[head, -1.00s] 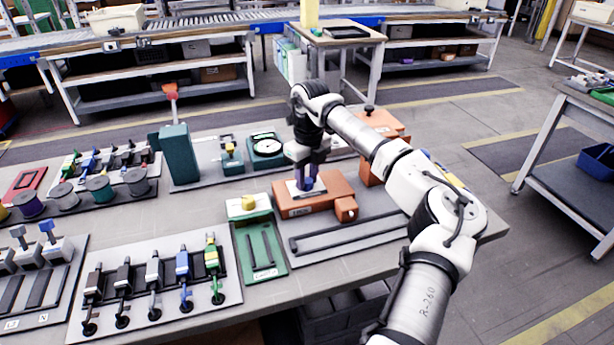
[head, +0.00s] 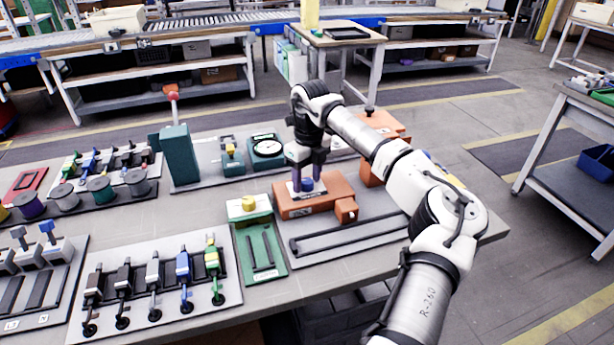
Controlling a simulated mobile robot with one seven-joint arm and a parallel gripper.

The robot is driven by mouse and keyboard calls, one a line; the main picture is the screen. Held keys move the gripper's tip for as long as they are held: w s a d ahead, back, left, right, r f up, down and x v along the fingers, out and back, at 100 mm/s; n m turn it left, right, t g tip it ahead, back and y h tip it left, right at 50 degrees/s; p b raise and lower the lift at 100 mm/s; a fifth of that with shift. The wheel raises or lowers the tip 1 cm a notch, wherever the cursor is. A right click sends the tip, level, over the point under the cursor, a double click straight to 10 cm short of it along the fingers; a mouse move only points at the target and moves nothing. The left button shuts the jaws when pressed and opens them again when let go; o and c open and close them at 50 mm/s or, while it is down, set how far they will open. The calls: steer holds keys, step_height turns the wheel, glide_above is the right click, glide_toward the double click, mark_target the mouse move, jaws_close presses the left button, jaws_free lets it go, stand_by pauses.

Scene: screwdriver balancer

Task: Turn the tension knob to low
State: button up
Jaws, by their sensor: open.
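An orange balancer body (head: 330,187) lies on the grey board on the bench. A pale plate (head: 295,193) is on its top, with a blue knob (head: 307,184) on it. I take this as the tension knob; its pointer and markings are too small to read. My gripper (head: 307,178) points down over the knob. Its two dark purple fingers are open, one to either side of the knob, with a gap between them. I cannot tell whether either finger touches the knob.
A green unit with a yellow knob (head: 249,203) stands to the left. A second orange block (head: 380,125) is behind my arm at the right. A teal box (head: 179,156) and a round dial (head: 268,148) stand behind. A row of coloured tools (head: 153,270) lies at the front left.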

mark_target(309, 179)
steer(key=shift+r, duration=0.1)
step_height(309, 179, up, 14)
steer(key=b, duration=0.1)
steer(key=shift+w+d, duration=0.2)
steer(key=shift+w, duration=0.05)
steer(key=shift+f, duration=0.25)
